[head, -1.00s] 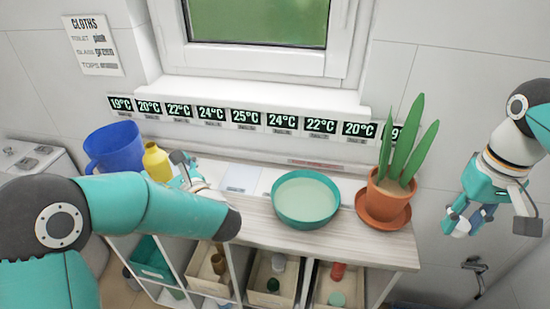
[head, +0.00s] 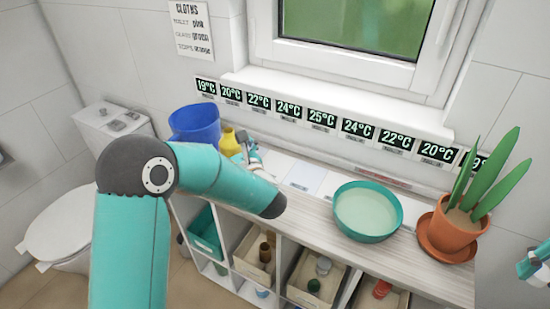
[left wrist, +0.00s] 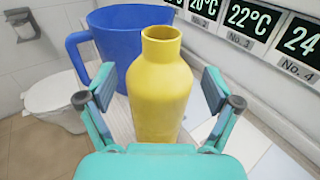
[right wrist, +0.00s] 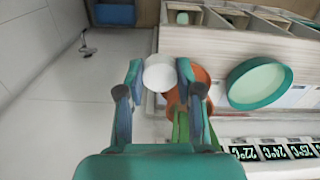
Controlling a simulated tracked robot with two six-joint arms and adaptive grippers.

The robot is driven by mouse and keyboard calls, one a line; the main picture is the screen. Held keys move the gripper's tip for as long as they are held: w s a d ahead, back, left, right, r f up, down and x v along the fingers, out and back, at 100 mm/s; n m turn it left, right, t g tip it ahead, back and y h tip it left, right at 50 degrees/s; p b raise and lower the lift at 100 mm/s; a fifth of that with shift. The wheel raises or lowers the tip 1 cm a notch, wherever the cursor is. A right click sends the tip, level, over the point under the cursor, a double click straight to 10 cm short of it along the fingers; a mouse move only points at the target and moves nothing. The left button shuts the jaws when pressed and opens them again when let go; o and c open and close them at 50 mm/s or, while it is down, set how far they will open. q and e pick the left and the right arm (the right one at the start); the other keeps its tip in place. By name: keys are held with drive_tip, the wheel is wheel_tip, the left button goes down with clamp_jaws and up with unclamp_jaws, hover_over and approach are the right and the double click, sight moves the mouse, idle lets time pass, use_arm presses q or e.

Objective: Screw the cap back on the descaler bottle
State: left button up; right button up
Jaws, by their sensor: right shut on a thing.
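The descaler bottle is the yellow bottle (head: 229,143), upright on the cart top with its mouth open and bare. It fills the middle of the left wrist view (left wrist: 160,95). My left gripper (head: 250,157) is open beside it; in the left wrist view its fingers (left wrist: 157,92) stand on either side of the bottle, with gaps showing. My right gripper (right wrist: 160,82) is shut on a round white cap (right wrist: 160,72), held off to the right of the cart. Only a piece of the right gripper shows at the head view's right edge, and the cap is hidden there.
A blue jug (head: 195,124) stands close behind the bottle. Temperature cards (head: 322,120) line the wall. Open bins sit below. A toilet (head: 70,215) is at left.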

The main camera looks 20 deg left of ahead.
use_arm(q)
clamp_jaws()
drive_tip(key=shift+r, duration=0.2)
idle(0.3)
wheel_tip(320, 180, up, 20)
idle(0.5)
drive_tip(key=shift+f, duration=0.15)
use_arm(e)
drive_tip(key=shift+f, duration=0.1)
